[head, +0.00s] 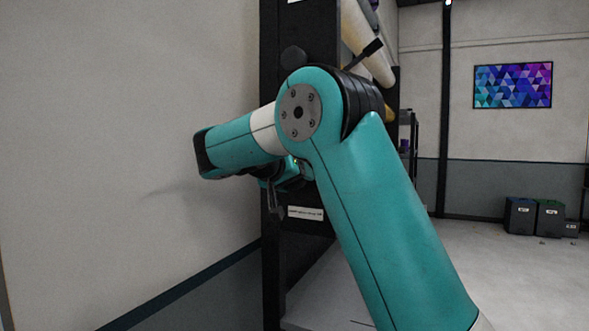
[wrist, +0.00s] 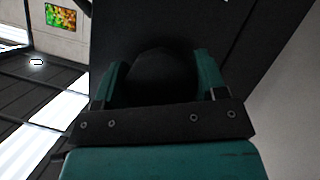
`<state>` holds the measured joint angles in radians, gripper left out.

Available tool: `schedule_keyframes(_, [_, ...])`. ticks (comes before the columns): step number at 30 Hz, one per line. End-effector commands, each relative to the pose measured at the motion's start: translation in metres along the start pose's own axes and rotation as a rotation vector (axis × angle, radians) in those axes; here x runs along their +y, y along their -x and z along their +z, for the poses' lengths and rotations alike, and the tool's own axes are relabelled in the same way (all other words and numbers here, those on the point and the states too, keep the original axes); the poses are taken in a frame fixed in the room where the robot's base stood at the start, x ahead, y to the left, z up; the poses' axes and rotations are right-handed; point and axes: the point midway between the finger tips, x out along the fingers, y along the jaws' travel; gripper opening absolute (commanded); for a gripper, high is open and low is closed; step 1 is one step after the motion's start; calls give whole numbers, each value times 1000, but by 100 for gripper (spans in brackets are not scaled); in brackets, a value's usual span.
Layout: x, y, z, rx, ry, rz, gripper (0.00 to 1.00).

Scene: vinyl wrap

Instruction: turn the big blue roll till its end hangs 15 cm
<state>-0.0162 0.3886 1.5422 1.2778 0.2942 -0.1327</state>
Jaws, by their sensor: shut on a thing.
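My gripper (wrist: 160,72) is shut on a dark round knob (wrist: 152,84), with one teal finger on each side of it in the wrist view. In the head view my gripper (head: 284,181) shows only in part beneath my teal arm, by the side of a tall black rack (head: 275,240). The big blue roll cannot be made out in either view. My arm hides much of the rack. No hanging end of film can be seen.
Another black knob (head: 293,57) sticks out higher on the rack. Cream rolls (head: 366,42) lie on the rack at the top. A plain wall (head: 110,130) stands close on the left. Dark bins (head: 535,216) stand far right, with open floor before them.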

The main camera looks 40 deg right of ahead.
Motion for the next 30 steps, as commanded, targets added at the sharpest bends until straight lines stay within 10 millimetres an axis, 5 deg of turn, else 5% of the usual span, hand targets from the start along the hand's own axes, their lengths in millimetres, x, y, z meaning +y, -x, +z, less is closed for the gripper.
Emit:
schedule_keyframes(21, [0, 0, 0, -3, 80, 34, 41])
schedule_keyframes(22, [0, 0, 0, -3, 80, 34, 67])
schedule_keyframes(25, [0, 0, 0, -3, 80, 34, 90])
schedule_keyframes(30, [0, 0, 0, -3, 79, 34, 90])
